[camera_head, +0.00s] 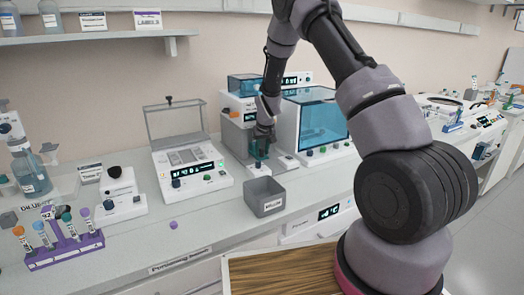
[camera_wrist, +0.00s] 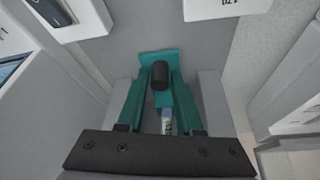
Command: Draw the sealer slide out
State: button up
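The sealer looks to be the grey machine (camera_head: 236,137) at the back of the bench, partly hidden behind my arm. My gripper (camera_head: 261,152) is down at its front. In the wrist view, the teal fingers of my gripper (camera_wrist: 160,88) lie on either side of a short black knob (camera_wrist: 160,75). I cannot tell whether they press on it. A teal piece (camera_wrist: 158,56) shows just beyond the knob. A small tube with a pale label (camera_wrist: 167,122) shows below the knob, between the fingers. How far the slide is out is not clear.
A purple tube rack (camera_head: 65,247) stands at left. The front bench between is mostly clear.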

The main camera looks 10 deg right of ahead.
grip_shut()
dwell(1.2)
